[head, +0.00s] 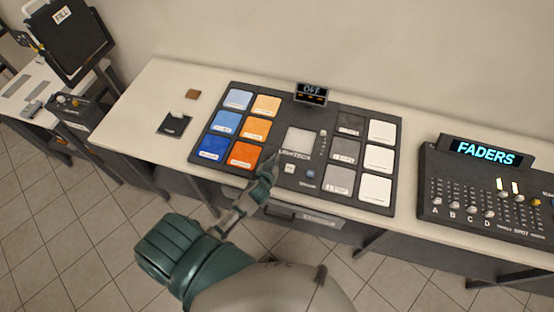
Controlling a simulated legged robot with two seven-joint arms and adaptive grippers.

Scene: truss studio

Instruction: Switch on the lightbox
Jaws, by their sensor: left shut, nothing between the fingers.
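The lightbox panel (300,141) is a pale grey square in the middle of a dark console, with a label under it that is too small to read surely. A small display (311,94) behind it reads OFF. A white button (289,168) and a blue button (311,174) sit in front of the panel. My left gripper (271,164) is shut and empty. Its tips appear just left of the white button, near the label; I cannot tell whether they touch the console. My right gripper is not in view.
Colour swatches, blue and orange, lie left on the console (378,204); grey and white ones lie right. A FADERS unit (486,149) with sliders stands at the right. A dark card (174,125) and a brown chip (192,94) lie on the white table (150,98).

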